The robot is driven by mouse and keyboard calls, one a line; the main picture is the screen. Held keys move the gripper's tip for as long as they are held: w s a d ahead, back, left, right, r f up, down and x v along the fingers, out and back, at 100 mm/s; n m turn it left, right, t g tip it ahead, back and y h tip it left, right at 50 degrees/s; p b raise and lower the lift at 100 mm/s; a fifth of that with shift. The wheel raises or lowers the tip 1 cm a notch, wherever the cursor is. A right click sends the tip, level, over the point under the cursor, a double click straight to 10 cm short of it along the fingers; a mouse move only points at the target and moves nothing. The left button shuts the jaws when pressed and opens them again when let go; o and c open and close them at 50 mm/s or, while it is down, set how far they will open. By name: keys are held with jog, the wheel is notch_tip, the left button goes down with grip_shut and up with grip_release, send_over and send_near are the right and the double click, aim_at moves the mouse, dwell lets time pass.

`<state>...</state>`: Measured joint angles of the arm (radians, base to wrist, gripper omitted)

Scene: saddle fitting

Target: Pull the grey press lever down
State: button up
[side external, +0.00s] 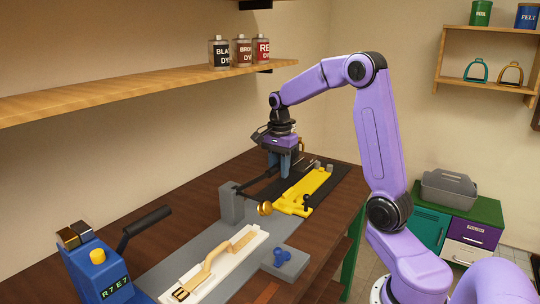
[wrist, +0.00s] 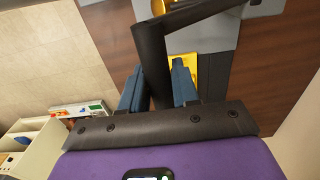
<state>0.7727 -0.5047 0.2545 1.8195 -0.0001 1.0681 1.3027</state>
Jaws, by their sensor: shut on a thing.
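The dark grey press lever (side external: 257,181) runs from the grey press post (side external: 231,203) to my gripper, sloping slightly upward away from the post in the side view. My gripper (side external: 279,166) points down at its far end. In the wrist view the lever (wrist: 152,60) has a bend, and its grip section passes between the two blue fingers of my gripper (wrist: 158,92). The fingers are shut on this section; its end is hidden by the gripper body. A round brass piece (side external: 265,208) sits beside the post.
A yellow fixture (side external: 312,187) lies on a dark mat beside the lever. A blue machine (side external: 96,275) stands lower left. A shelf (side external: 130,87) with bottles hangs above.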

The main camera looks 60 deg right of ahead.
jog(key=shift+s+f, duration=0.4)
jog(key=shift+f, duration=0.25)
jog(key=shift+s+f, duration=0.4)
jog(key=shift+f, duration=0.3)
jog(key=shift+s+f, duration=0.4)
jog(key=shift+f, duration=0.25)
jog(key=shift+s+f, duration=0.2)
jog(key=shift+f, duration=0.5)
jog(key=shift+s+f, duration=0.2)
jog(key=shift+f, duration=0.55)
jog(key=shift+s+f, duration=0.2)
jog(key=shift+f, duration=0.5)
jog(key=o, duration=0.7)
jog(key=shift+r, duration=0.1)
jog(key=shift+w+r, duration=0.1)
jog(key=shift+r, duration=2.9)
